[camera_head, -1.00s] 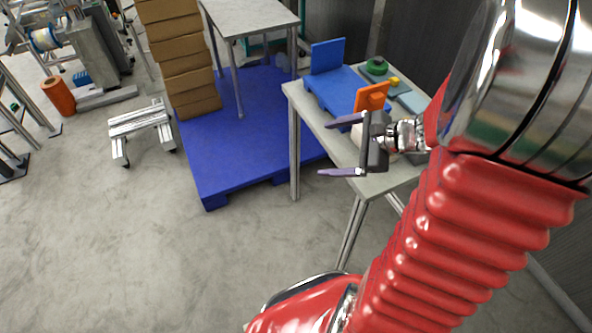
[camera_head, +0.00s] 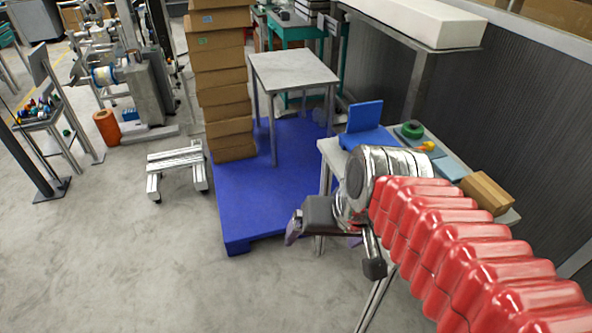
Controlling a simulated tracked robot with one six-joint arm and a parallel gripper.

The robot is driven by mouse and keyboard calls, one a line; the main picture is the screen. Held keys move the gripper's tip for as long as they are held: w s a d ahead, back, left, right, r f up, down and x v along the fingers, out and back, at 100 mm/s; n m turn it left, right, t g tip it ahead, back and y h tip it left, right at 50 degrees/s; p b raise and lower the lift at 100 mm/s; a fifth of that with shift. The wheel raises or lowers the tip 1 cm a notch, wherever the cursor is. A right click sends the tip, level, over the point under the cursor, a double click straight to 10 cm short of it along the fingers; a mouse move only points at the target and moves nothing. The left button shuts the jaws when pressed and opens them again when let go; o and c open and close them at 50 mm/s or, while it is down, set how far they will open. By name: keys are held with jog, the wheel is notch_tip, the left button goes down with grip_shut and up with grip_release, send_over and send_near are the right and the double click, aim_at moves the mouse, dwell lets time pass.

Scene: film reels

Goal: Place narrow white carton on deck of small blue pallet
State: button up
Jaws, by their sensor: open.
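The small blue pallet (camera_head: 368,137) lies on the grey table at right, with an upright blue panel at its back. My arm covers its front part. I cannot make out the narrow white carton for certain; my arm hides much of the tabletop. My gripper (camera_head: 322,239) is open, in front of the table's left front corner, with its purple fingertips apart. I see nothing between them.
A large blue floor pallet (camera_head: 262,215) bears stacked brown cartons (camera_head: 221,85) and a grey table (camera_head: 292,68). A green roll (camera_head: 412,130) and a brown box (camera_head: 487,192) are on the right table. A long white box (camera_head: 415,18) lies on a shelf.

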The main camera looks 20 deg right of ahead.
jog(key=r+n, duration=0.1)
jog(key=s+r+n+t+h, duration=0.1)
jog(key=shift+a+r+n, duration=0.1)
jog(key=shift+r+n, duration=0.15)
jog(key=shift+n, duration=0.15)
jog(key=shift+o, duration=0.4)
